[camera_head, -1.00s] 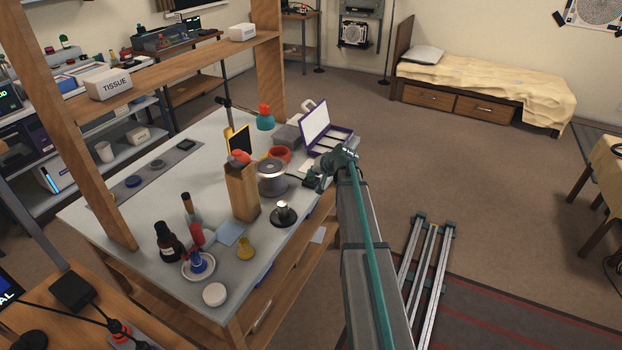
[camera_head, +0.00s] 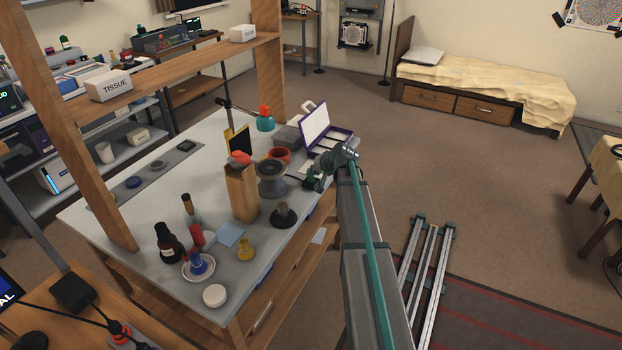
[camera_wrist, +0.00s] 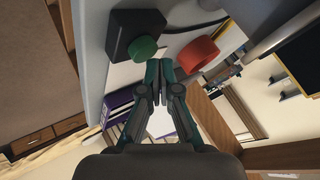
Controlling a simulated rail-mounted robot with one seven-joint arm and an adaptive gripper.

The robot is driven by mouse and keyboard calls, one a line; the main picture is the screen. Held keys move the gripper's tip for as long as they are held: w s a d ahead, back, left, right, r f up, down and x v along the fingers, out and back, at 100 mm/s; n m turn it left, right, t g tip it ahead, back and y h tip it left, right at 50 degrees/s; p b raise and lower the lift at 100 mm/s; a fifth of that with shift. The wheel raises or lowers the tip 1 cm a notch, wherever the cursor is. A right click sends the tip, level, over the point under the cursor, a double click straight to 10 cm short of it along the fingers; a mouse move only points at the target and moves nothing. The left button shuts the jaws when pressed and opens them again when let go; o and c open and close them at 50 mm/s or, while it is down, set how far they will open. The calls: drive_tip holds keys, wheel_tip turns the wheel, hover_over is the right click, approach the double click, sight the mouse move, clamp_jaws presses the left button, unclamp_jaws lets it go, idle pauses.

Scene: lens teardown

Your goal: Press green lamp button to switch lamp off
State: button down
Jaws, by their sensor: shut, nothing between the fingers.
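The green button (camera_wrist: 143,48) sits on a black box (camera_wrist: 128,28) in the wrist view. My gripper (camera_wrist: 160,65) is shut and empty, its fingertips right beside the button; I cannot tell whether they touch it. In the head view my gripper (camera_head: 318,181) is over the right edge of the workbench (camera_head: 130,215), and the button is hidden there. The grey cylinder (camera_head: 271,187) and the dark-based stand (camera_head: 283,220) on the bench look dim, with no bright highlights. I cannot pick out the lamp itself.
A red ring (camera_wrist: 197,54) lies close to the button, and also shows in the head view (camera_head: 283,154). An open purple case (camera_head: 316,125) stands behind my gripper. A wooden block (camera_head: 241,195) and several bottles stand nearer.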

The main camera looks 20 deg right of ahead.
sight(312, 179)
drive_tip(key=shift+r, duration=0.1)
drive_tip(key=shift+r+p, duration=1.35)
drive_tip(key=shift+r, duration=1.55)
drive_tip(key=shift+f, duration=0.1)
